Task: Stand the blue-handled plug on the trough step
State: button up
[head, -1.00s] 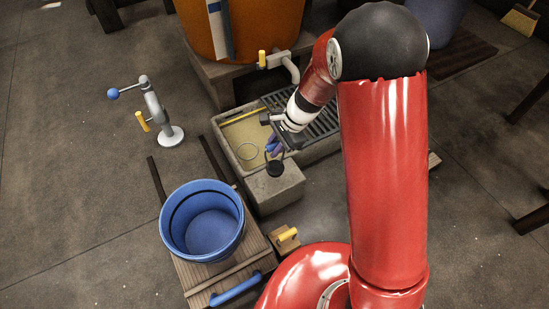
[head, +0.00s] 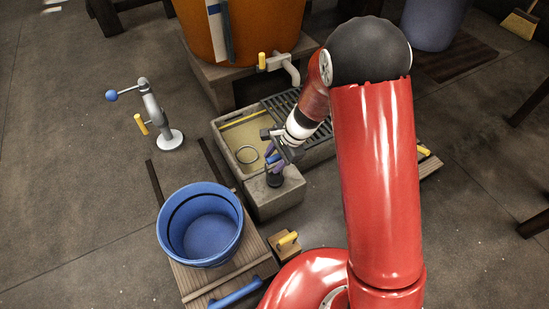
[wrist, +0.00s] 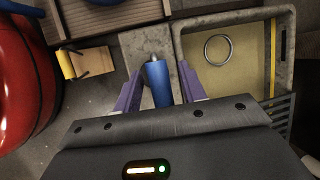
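The blue-handled plug (head: 275,180) shows in the head view as a dark body with a blue part above it, at the top of the concrete step (head: 288,194) in front of the trough. It looks roughly upright; I cannot tell whether its base is fully resting. In the wrist view the blue handle (wrist: 157,84) with a grey tip lies between the two purple fingers of my gripper (wrist: 160,80). A gap shows between the handle and the right finger, so the gripper looks open around it.
The trough (head: 230,150) holds a ring (head: 247,154) and adjoins a grating. A blue bucket (head: 202,225) stands on a wooden board at the left. A yellow-handled block (head: 287,240) sits before the step. A grey post with a blue knob (head: 112,95) stands farther left.

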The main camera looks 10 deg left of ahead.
jog(key=shift+r, duration=0.1)
jog(key=shift+r, duration=0.25)
jog(key=p+v, duration=0.3)
jog(key=v, duration=0.9)
jog(key=s+d+r+n+t+h, duration=0.1)
jog(key=s+d+r+n+t, duration=0.15)
jog(key=s+d+r, duration=0.35)
jog(key=s+d+r+n+t, duration=0.1)
jog(key=s+d+r+n, duration=0.2)
jog(key=r, duration=0.6)
jog(key=s+d+r+n+t+h, duration=0.3)
jog(key=s+d, duration=0.5)
jog(key=s, duration=0.3)
jog(key=shift+d+r+n+h, duration=0.4)
jog(key=shift+r+n, duration=0.45)
jog(key=shift+r, duration=0.15)
jog(key=shift+s, duration=0.1)
